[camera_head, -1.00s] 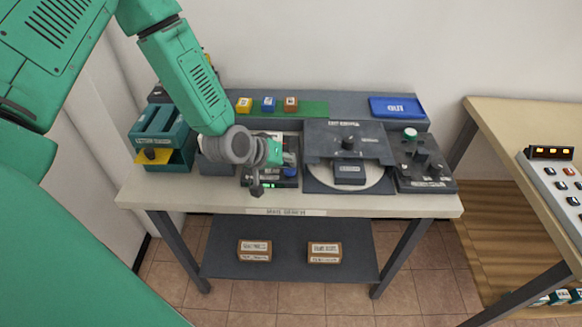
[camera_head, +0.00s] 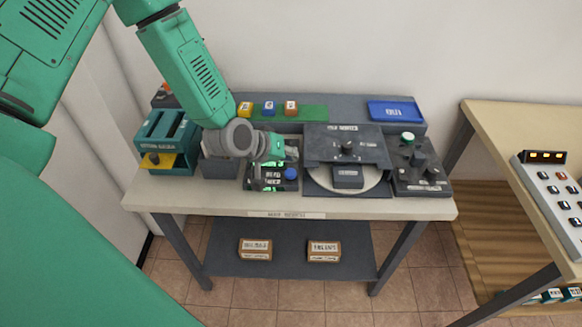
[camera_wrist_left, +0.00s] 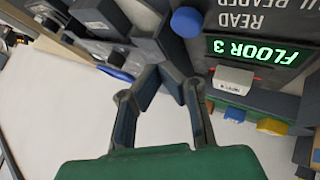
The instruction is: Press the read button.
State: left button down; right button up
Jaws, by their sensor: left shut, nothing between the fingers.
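The reader (camera_head: 256,185) is a dark box on the bench, with a blue round button (camera_head: 291,173) on its right part and green lit text beside it. In the left wrist view the blue button (camera_wrist_left: 186,21) stands next to the word READ, and the lit display (camera_wrist_left: 258,52) reads FLOOR 3. My left gripper (camera_head: 292,153) is over the back of the reader, behind the button and apart from it in the picture. My right gripper is not in view.
A teal slotted box (camera_head: 166,145) stands left on the bench (camera_head: 225,203). A dark machine with a round plate (camera_head: 345,142) and a knobbed panel (camera_head: 420,172) stand right of the reader. Small blocks and a blue tray (camera_head: 395,110) are behind.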

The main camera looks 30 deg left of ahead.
pick_arm(q)
notch_tip(320, 180, up, 3)
jog(key=shift+f+p, duration=0.2)
jog(key=shift+p, duration=0.65)
jog(key=shift+f, duration=0.1)
jog(key=s+d+f+g, duration=0.1)
jog(key=s+f, duration=0.1)
jog(key=s, duration=0.2)
jog(key=s+d+f+m+g, duration=0.1)
jog(key=s+f, duration=0.2)
jog(key=s, duration=0.1)
jog(key=s+d+f+m+g, duration=0.1)
jog(key=s+f, duration=0.2)
jog(key=s, duration=0.1)
jog(key=shift+s+f+g, duration=0.1)
jog(key=shift+s+g, duration=0.2)
jog(key=shift+g, duration=0.1)
jog(key=s+f+m+g+y+b, duration=0.1)
jog(key=s+f+m+g, duration=0.15)
jog(key=s, duration=0.75)
jog(key=s+f+m+g+y, duration=0.1)
jog(key=s+f+g+y, duration=0.15)
jog(key=s, duration=0.75)
notch_tip(320, 180, down, 11)
jog(key=w+b, duration=0.2)
jog(key=b, duration=0.9)
jog(key=shift+w+d+r+m+t+h, duration=0.15)
jog(key=shift+w+d+m+t+h, duration=0.05)
jog(key=shift+w+m+t+h, duration=0.2)
